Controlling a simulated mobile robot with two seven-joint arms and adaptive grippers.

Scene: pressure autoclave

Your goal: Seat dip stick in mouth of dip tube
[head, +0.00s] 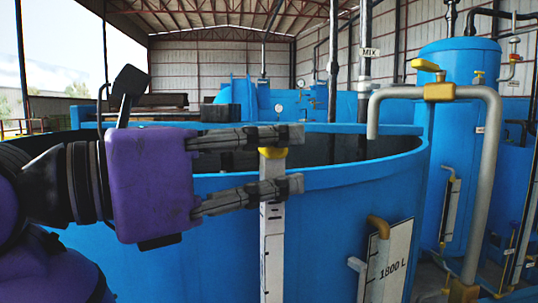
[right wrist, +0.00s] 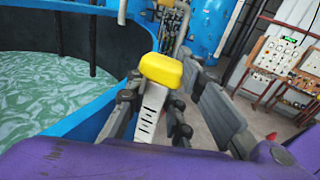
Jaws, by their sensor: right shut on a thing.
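The dip stick (head: 272,168) is a pale, flat strip with a yellow cap on top. My right gripper (head: 289,160) is shut on it just below the cap, one finger on either side, in front of the blue vat's wall. The stick looks upright in the head view. In the right wrist view the yellow cap (right wrist: 161,71) and dark graduation marks show between the fingers. A pale marked strip continues below the lower finger to the picture's bottom edge. I cannot tell the dip tube or its mouth apart from this strip. My left gripper is not in view.
The large open blue vat (head: 330,215) stands close behind the gripper; the right wrist view shows pale green liquid (right wrist: 45,110) in it. A grey bent pipe (head: 492,150) and an "1800 L" board (head: 394,262) are to the right. A control panel (right wrist: 278,62) stands farther off.

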